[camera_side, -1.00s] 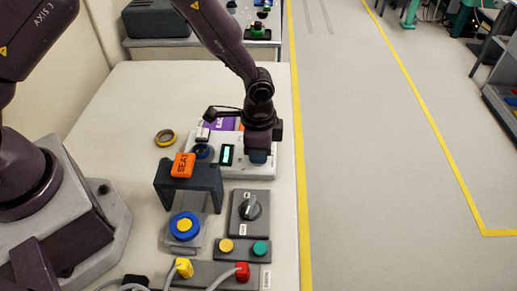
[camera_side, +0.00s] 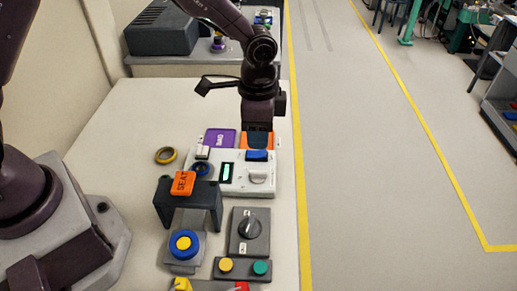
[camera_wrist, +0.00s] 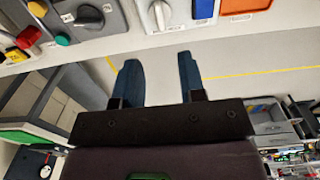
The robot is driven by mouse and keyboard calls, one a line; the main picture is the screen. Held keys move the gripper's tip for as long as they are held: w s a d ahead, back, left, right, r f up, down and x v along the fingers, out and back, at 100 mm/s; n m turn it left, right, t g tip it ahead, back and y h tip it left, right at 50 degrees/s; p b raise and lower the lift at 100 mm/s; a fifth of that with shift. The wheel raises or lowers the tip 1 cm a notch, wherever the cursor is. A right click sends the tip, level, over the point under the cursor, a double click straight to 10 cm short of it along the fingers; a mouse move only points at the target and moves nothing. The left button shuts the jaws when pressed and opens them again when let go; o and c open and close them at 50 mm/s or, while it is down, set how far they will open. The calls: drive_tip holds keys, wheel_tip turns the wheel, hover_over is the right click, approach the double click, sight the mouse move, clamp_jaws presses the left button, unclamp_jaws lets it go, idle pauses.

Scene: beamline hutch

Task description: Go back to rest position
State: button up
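My gripper (camera_side: 258,122) is above the far end of the bench, over the orange bin (camera_side: 257,139) and just behind the white panel (camera_side: 233,183). In the wrist view its two dark blue fingers (camera_wrist: 160,80) stand apart with nothing between them. The side view does not show the fingertips clearly. The white panel carries a blue rocker (camera_side: 257,155), a pale knob (camera_side: 258,176) and a small lit display (camera_side: 226,172). My gripper is clear of these parts.
A purple bin (camera_side: 219,138) and a tape ring (camera_side: 165,155) lie nearby. A dark bridge (camera_side: 206,200) with an orange SEAT tag (camera_side: 182,184), a blue-ringed yellow button (camera_side: 184,244) and a grey selector box (camera_side: 239,245) stand nearer. Open floor (camera_side: 370,170) lies right.

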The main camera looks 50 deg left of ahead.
wheel_tip(320, 180, up, 2)
drive_tip(key=shift+r, duration=0.1)
idle(0.4)
drive_tip(key=s+a+r+n+t, duration=0.2)
drive_tip(key=s+a+r+n, duration=0.2)
drive_tip(key=s+r, duration=0.5)
drive_tip(key=s+a+r+n+t, duration=0.3)
drive_tip(key=s+a+r+n, duration=0.2)
drive_tip(key=s+a+r, duration=0.3)
drive_tip(key=s+r, duration=0.1)
drive_tip(key=s, duration=0.2)
drive_tip(key=shift+r+t, duration=0.15)
drive_tip(key=shift+t, duration=0.15)
idle(0.6)
